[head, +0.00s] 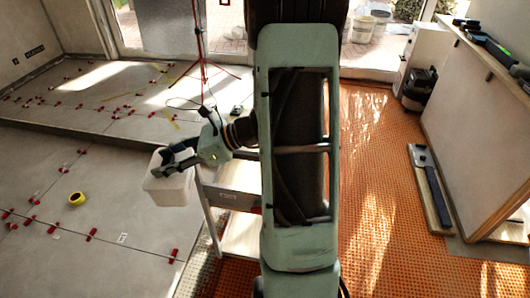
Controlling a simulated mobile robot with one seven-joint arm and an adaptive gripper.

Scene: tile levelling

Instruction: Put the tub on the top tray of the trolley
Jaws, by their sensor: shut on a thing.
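The tub (168,190) is a white, box-like container in the left middle of the head view. My gripper (166,163) is shut on the tub near its rim and holds it upright. The trolley (239,203) stands just right of the tub, with its top tray (226,173) beneath my wrist. The tub is left of the top tray, over the tiled floor side. My own column hides the trolley's right part, and my wrist covers part of its top.
Grey tiles with red levelling clips and a yellow tape roll (77,198) lie at left. A red tripod (203,75) stands behind my arm. Orange matting (375,190) is mostly open at right, with a tool on a board (430,185) by the bench.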

